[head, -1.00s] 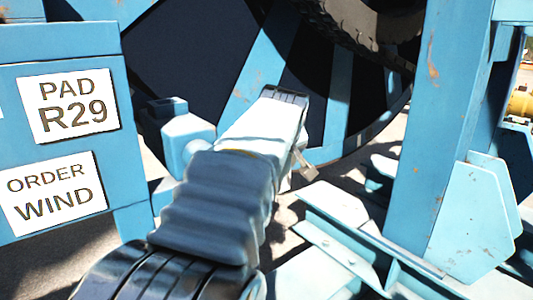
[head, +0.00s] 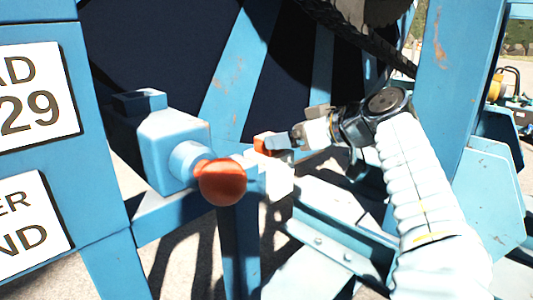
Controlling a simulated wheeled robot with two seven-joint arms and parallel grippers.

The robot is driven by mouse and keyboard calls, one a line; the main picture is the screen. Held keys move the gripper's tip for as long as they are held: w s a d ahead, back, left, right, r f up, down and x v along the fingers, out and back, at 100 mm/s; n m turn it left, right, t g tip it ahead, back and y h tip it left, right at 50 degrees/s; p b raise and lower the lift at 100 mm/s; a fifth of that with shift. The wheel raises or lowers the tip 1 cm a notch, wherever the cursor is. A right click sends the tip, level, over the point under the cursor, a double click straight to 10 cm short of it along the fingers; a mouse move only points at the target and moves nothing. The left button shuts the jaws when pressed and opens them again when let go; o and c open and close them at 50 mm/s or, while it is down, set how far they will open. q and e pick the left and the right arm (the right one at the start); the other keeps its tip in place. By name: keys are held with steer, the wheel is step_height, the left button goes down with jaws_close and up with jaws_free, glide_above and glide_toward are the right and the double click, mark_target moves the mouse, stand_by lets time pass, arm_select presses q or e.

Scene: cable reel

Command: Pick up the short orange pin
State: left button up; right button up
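Two orange parts show in the head view. The nearer one (head: 222,183) is a rounded orange end on a light blue cylinder that sticks out of a blue block. The other, smaller orange part (head: 263,146) is farther right, by a pale block. I cannot tell which is the short pin. My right gripper (head: 279,143) comes in from the right and points left, with a grey finger against or just in front of the smaller orange part. Whether it grips that part is too small to tell. My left gripper is not in view.
A blue panel with white signs (head: 30,92) stands at the left. A blue post (head: 452,75) rises at the right. Blue beams and a bolted bracket (head: 330,245) lie below my gripper. A dark reel side (head: 150,45) fills the back.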

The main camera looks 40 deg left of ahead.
mark_target(264, 134)
arm_select(q)
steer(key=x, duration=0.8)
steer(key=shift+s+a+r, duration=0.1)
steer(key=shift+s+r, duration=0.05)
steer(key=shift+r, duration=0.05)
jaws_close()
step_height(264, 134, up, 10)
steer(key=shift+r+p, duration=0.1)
steer(key=shift+p, duration=1.1)
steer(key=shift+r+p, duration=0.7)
steer(key=shift+p, duration=0.1)
